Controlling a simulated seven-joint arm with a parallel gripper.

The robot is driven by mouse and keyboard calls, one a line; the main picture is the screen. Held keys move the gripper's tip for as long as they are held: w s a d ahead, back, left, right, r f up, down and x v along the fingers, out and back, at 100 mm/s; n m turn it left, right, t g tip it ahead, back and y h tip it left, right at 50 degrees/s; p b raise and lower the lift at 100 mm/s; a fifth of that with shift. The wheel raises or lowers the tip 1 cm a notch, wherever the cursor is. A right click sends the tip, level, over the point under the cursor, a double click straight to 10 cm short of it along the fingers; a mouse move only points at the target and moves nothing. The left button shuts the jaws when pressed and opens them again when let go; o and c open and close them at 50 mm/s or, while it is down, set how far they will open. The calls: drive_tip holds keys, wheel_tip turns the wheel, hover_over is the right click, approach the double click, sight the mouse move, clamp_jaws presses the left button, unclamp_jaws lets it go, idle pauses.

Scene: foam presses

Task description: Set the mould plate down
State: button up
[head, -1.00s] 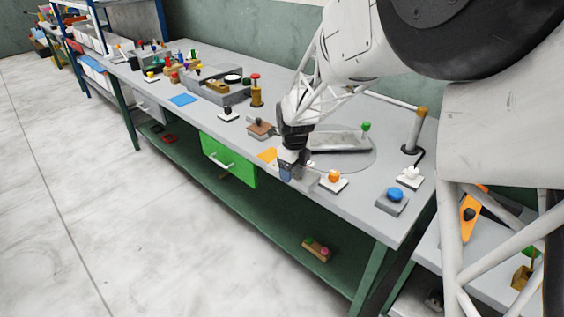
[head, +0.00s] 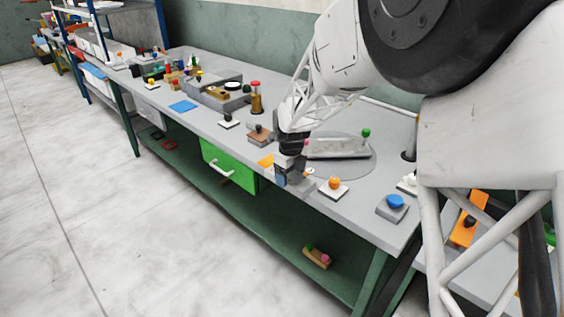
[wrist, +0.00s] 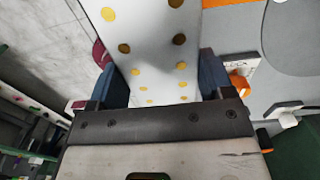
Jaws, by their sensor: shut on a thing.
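In the wrist view, a pale grey-white plate with rows of yellow and dark gold dots (wrist: 152,45) runs between the two blue fingers of my gripper (wrist: 165,88). My gripper is shut on this plate, which I take for the mould plate. In the head view, my gripper (head: 290,175) is low at the bench's front edge, left of an orange button. A small grey part of the plate (head: 304,187) shows beside the fingers; most of it is hidden there. I cannot tell whether it touches the bench.
The grey bench (head: 365,215) holds an orange button on a white base (head: 333,187), a blue button (head: 395,202) and a grey disc (head: 367,152) with a metal slab (head: 338,148). An orange patch (head: 266,161) lies left of my gripper. A green drawer (head: 228,168) is below.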

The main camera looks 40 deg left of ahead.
drive_tip(key=shift+w+a+f, duration=0.2)
drive_tip(key=shift+w+a, duration=1.25)
drive_tip(key=shift+a, duration=0.45)
drive_tip(key=shift+w+a+f, duration=0.25)
drive_tip(key=shift+w+a, duration=1.15)
drive_tip(key=shift+a, duration=0.45)
drive_tip(key=shift+w+a+f, duration=0.2)
drive_tip(key=shift+w+a, duration=1.25)
drive_tip(key=shift+a, duration=0.45)
drive_tip(key=shift+f, duration=1.75)
drive_tip(key=shift+f, duration=0.1)
drive_tip(key=o, duration=1.3)
drive_tip(key=shift+f, duration=0.1)
wheel_tip(320, 180, up, 12)
drive_tip(key=shift+d+r, duration=0.1)
drive_tip(key=shift+r, duration=0.1)
